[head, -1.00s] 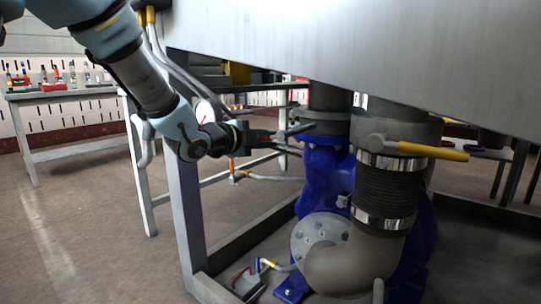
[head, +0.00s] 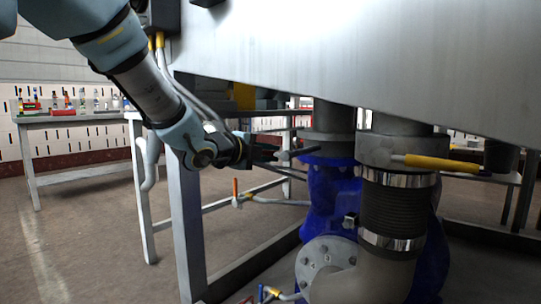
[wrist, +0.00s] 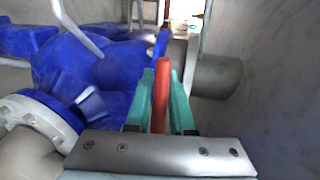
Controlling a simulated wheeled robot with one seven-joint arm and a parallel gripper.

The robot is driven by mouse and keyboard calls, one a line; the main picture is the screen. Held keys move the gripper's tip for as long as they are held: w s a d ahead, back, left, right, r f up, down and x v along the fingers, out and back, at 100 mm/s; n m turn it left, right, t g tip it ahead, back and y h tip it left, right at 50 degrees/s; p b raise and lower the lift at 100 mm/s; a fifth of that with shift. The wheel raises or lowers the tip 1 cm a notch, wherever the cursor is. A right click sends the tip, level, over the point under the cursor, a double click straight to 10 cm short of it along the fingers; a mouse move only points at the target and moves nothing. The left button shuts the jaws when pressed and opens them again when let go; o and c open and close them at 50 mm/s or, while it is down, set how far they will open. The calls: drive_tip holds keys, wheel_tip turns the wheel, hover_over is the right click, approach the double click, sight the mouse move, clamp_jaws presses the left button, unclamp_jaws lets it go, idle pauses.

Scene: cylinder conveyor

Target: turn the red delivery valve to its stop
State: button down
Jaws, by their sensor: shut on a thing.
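The red valve handle (wrist: 160,100) stands between the teal fingers of my gripper (wrist: 161,80) in the wrist view, with a finger against each side. My gripper is shut on it. In the head view my gripper (head: 264,152) is at the grey pipe under the large metal tank, left of the blue pump (head: 322,195). A grey lever stub (head: 299,153) shows just beyond the fingers.
A yellow-handled lever (head: 440,163) sits on the right pipe. The tank (head: 370,60) hangs low above my gripper. A frame leg (head: 187,225) stands below my arm. A small orange lever (head: 235,187) is behind. Open floor lies left.

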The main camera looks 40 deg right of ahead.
drive_tip(key=c, duration=0.8)
unclamp_jaws()
drive_tip(key=shift+r, duration=0.1)
drive_tip(key=p+v, duration=0.3)
drive_tip(key=v, duration=0.7)
drive_tip(key=shift+s+a, duration=0.1)
drive_tip(key=shift+a, duration=0.3)
